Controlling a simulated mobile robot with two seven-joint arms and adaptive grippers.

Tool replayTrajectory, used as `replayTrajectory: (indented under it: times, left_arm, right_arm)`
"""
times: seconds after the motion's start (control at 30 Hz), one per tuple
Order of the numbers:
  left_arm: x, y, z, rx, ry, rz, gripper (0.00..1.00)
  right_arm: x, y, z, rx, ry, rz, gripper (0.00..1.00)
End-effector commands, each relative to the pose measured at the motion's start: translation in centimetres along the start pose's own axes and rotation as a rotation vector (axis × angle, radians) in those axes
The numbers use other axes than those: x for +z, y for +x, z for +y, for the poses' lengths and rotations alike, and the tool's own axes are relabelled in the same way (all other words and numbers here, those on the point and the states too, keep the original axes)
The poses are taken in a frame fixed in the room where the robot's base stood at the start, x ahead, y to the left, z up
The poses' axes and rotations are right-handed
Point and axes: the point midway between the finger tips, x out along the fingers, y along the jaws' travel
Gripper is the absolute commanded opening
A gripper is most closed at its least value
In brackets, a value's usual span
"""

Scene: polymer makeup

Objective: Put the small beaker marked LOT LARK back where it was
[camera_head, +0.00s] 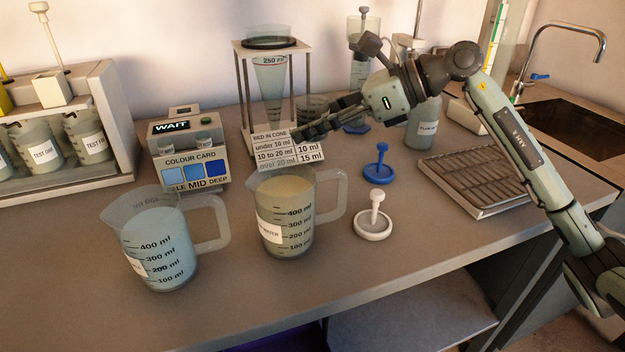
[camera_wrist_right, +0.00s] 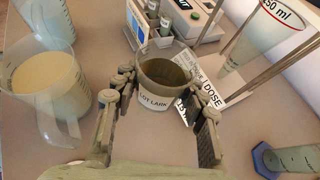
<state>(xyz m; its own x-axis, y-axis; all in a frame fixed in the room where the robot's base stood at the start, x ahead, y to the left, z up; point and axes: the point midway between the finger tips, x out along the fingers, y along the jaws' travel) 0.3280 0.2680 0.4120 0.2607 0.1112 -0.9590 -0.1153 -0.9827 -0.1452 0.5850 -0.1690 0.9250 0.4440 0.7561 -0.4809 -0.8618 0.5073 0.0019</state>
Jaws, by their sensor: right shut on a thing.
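The small beaker marked LOT LARK (camera_wrist_right: 154,99) is between the two fingers of my right gripper (camera_wrist_right: 162,88) in the wrist view. The fingers are shut on its sides, and it holds something murky and dark. In the head view my right gripper (camera_head: 305,128) is in front of the cone stand, above the dose card. The small beaker (camera_head: 315,103) shows only partly there, behind the fingers. I cannot tell whether its base touches anything. My left gripper is not in view.
Two large jugs, one bluish (camera_head: 158,245) and one murky (camera_head: 286,225), stand at the front. The cone stand (camera_head: 241,95), dose card (camera_head: 284,153) and WAIT colour device (camera_head: 186,150) are close to the gripper. A white plunger (camera_head: 374,224), blue plunger (camera_head: 377,170) and drying rack (camera_head: 477,180) stand right.

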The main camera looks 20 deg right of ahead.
Motion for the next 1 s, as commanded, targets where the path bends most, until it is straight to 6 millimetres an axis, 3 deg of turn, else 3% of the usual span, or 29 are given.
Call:
replayTrajectory:
  times: [0.23,0.67,1.0]
  left_arm:
    - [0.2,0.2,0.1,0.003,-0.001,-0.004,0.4]
    - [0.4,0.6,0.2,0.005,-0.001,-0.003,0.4]
    - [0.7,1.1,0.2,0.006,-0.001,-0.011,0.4]
  right_arm:
    - [-4.0,2.2,0.2,0.004,0.006,0.001,0.11]
    - [-8.1,4.4,0.1,0.003,0.005,0.0,0.11]
    - [-8.5,4.7,0.0,0.001,0.001,0.0,0.11]
